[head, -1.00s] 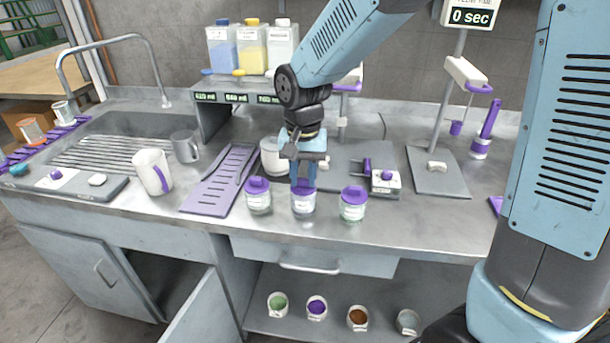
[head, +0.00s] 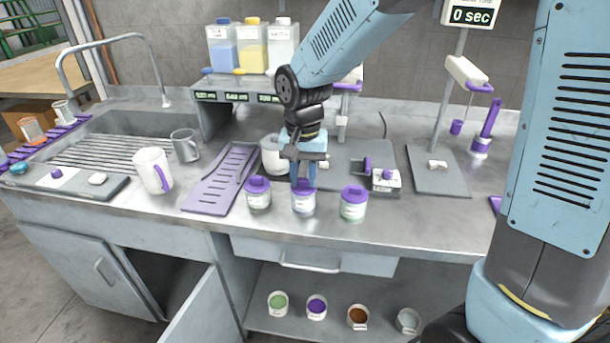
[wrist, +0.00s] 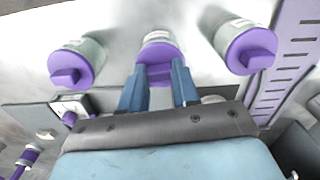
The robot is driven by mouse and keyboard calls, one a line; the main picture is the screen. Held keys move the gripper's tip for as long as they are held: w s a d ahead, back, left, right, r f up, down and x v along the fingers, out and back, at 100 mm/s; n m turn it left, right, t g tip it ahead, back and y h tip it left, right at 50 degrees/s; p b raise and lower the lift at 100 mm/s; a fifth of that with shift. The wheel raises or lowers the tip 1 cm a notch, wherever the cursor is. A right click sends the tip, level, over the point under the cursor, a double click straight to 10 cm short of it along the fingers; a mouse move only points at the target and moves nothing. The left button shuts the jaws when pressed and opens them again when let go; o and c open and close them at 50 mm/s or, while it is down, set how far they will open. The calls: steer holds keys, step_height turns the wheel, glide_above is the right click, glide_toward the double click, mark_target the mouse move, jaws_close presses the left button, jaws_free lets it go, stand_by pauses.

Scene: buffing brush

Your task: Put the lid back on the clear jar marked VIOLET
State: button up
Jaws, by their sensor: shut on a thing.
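Three clear jars with purple lids stand in a row near the counter's front edge: a left jar (head: 258,201), a middle jar (head: 303,204) and a right jar (head: 352,210). Their labels are too small to read, so I cannot tell which says VIOLET. My gripper (head: 304,180) points down over the middle jar, shut on the raised grip of its purple lid (wrist: 157,52). The lid sits at the mouth of the middle jar; I cannot tell whether it is fully seated. In the wrist view the fingers flank the lid's grip (wrist: 160,76).
Open pots of coloured powder, including a purple one (head: 317,307), stand on the lower shelf. A purple rack (head: 222,180), a white mug (head: 152,170) and a small grey device (head: 385,180) are around the jars. The counter's front strip is clear.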

stand_by(0.3)
steer(key=o, duration=1.6)
steer(key=shift+r, duration=3.5)
jaws_close()
steer(key=shift+f, duration=2.75)
